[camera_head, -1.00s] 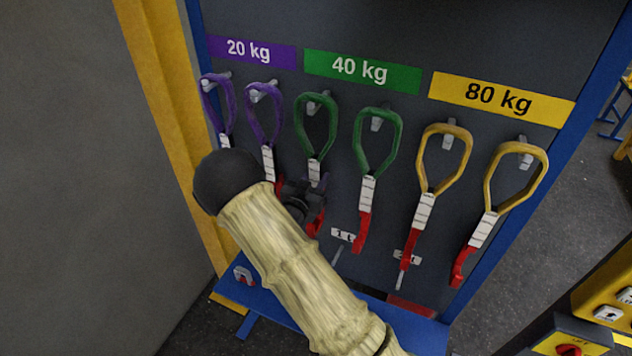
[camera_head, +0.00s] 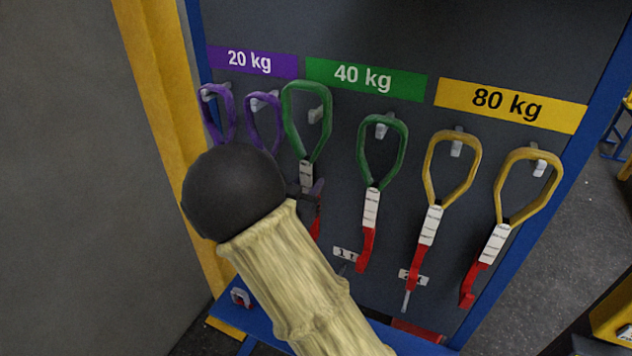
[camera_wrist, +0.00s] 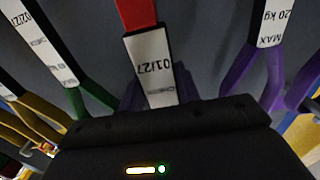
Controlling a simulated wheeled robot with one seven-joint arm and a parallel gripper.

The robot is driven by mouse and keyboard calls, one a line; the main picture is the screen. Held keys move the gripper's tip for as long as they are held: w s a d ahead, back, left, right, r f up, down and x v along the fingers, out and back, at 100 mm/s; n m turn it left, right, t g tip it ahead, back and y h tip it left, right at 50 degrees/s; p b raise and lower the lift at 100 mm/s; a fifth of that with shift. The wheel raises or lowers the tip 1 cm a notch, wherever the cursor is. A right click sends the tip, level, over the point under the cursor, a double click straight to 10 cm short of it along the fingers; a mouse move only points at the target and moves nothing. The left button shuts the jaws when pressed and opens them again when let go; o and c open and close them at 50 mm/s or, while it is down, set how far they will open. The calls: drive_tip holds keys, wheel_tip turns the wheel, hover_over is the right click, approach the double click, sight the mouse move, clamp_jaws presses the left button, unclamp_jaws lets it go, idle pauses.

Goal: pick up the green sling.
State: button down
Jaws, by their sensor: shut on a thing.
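The left green sling (camera_head: 306,121) is under the green 40 kg sign, its loop upright. My gripper (camera_head: 309,191) is shut on its white label section, below the loop. The loop looks nearer to the camera than the board, and its hook (camera_head: 317,115) shows through it; whether they touch is unclear. In the wrist view, the held sling's white label (camera_wrist: 150,65) and red end stand between my fingers. My arm hides part of the sling's lower end in the head view. A second green sling (camera_head: 381,152) hangs on its hook to the right.
Two purple slings (camera_head: 262,122) hang close on the left, partly hidden by my arm. Two yellow slings (camera_head: 452,168) hang on the right. A blue ledge (camera_head: 262,318) runs along the board's bottom. A yellow post (camera_head: 160,100) stands at left.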

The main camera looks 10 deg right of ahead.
drive_tip(key=b+v, duration=0.3)
drive_tip(key=v, duration=1.1)
drive_tip(key=shift+s+b, duration=0.2)
drive_tip(key=shift+b, duration=0.15)
drive_tip(key=shift+w, duration=0.1)
idle(0.4)
drive_tip(key=w+d+f+n+t+y, duration=0.1)
drive_tip(key=w+d+f+n+y, duration=0.15)
drive_tip(key=f, duration=0.65)
drive_tip(key=w+d+f+n+t+y, duration=0.1)
drive_tip(key=w+f+y, duration=0.15)
drive_tip(key=f, duration=0.65)
drive_tip(key=s+d+f+n+y, duration=0.1)
drive_tip(key=d+f, duration=0.3)
drive_tip(key=f, duration=0.5)
drive_tip(key=s+d+f+n+t+y, duration=0.1)
drive_tip(key=d+f+y, duration=0.3)
drive_tip(key=f, duration=0.6)
drive_tip(key=shift+s+d+n+y, duration=0.25)
drive_tip(key=shift+s+n+y, duration=0.05)
drive_tip(key=shift+s+n, duration=0.5)
drive_tip(key=shift+d, duration=0.1)
